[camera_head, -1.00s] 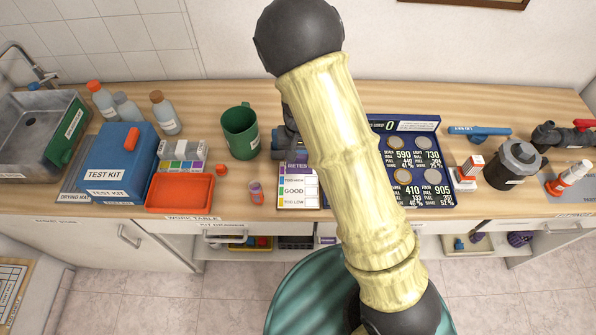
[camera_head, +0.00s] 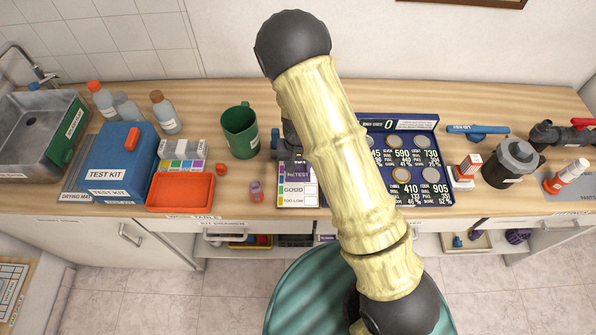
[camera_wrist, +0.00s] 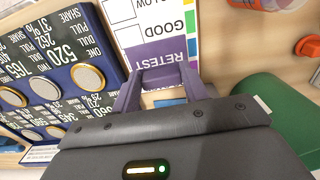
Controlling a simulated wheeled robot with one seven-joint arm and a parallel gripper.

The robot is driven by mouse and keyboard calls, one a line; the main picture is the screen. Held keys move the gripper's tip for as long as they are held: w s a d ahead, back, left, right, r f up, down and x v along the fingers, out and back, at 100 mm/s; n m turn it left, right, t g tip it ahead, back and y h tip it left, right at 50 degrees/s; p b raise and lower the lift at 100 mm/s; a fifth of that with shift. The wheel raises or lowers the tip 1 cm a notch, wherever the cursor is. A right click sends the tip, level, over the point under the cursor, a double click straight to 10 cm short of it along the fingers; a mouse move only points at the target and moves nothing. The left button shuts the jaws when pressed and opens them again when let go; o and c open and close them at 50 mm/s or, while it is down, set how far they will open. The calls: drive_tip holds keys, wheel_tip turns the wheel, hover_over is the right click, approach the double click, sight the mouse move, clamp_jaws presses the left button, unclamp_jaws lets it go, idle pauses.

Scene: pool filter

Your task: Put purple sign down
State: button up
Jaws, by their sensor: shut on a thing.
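The purple sign reads RETEST and shows in the head view (camera_head: 296,174), over the upper part of a white card (camera_head: 298,190) with GOOD and TOO LOW rows. In the wrist view the purple sign (camera_wrist: 158,57) is at the fingertips, lined up beside the GOOD row of the card (camera_wrist: 150,12). My gripper (camera_wrist: 163,77) is shut on the sign at its far edge. Whether the sign rests flat on the card or hovers just above it I cannot tell. My forearm hides part of the area to the right in the head view.
A dark blue coin-like board (camera_head: 440,170) lies right of the card. An orange tray (camera_head: 180,192) and blue test kit (camera_head: 115,165) are further left.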

sight(298, 172)
drive_tip(key=shift+f+p, duration=0.45)
drive_tip(key=shift+f, duration=1.6)
drive_tip(key=shift+f, duration=0.2)
drive_tip(key=o, duration=1)
drive_tip(key=shift+r, duration=0.1)
wheel_tip(298, 172, up, 12)
drive_tip(key=b, duration=0.1)
drive_tip(key=shift+b, duration=0.3)
